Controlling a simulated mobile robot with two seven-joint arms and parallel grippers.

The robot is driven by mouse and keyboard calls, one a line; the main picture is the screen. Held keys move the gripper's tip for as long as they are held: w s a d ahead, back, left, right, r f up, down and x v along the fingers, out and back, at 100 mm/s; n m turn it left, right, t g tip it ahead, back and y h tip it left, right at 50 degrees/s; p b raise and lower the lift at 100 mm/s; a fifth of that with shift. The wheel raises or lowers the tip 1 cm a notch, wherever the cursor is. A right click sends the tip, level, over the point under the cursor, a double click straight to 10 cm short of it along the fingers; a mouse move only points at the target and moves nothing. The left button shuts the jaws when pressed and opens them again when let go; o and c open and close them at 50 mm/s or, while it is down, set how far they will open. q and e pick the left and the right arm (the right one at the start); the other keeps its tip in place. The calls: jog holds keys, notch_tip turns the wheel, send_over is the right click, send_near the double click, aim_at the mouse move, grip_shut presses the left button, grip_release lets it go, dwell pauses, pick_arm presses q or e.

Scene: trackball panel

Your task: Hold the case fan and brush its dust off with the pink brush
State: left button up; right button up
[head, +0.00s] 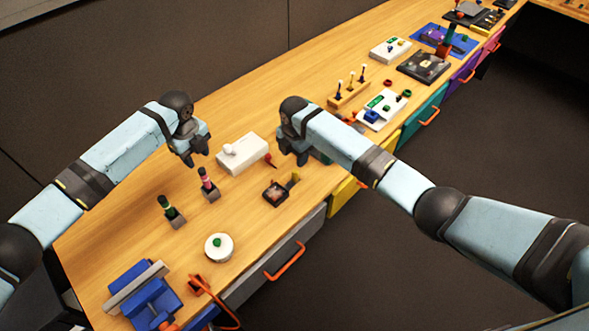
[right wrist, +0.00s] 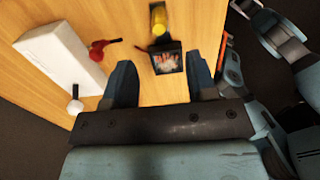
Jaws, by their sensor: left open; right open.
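The case fan (head: 275,193) is a small dark square with a pale, reddish middle, lying on the wooden bench. In the right wrist view the fan (right wrist: 167,63) appears between and just beyond my open right fingers, not gripped. The pink brush (head: 207,180) stands upright in a grey holder, left of the fan; its dark top shows above the pink band. My left gripper (head: 195,158) is open and empty, above the bench behind the pink brush. My right gripper (head: 296,160) is open and empty, beyond the fan in the head view.
A white box with a ball (head: 242,153) lies between the grippers, a red piece (head: 268,160) at its end. A green-banded brush (head: 168,207), a round white piece (head: 218,246) and a blue vise-like block (head: 145,295) stand nearer.

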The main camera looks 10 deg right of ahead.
aim_at(295, 172)
notch_tip(295, 172, down, 11)
jog(key=shift+r, duration=0.1)
dwell(0.3)
jog(key=shift+c, duration=0.2)
grip_shut()
pick_arm(q)
jog(key=shift+o, duration=0.2)
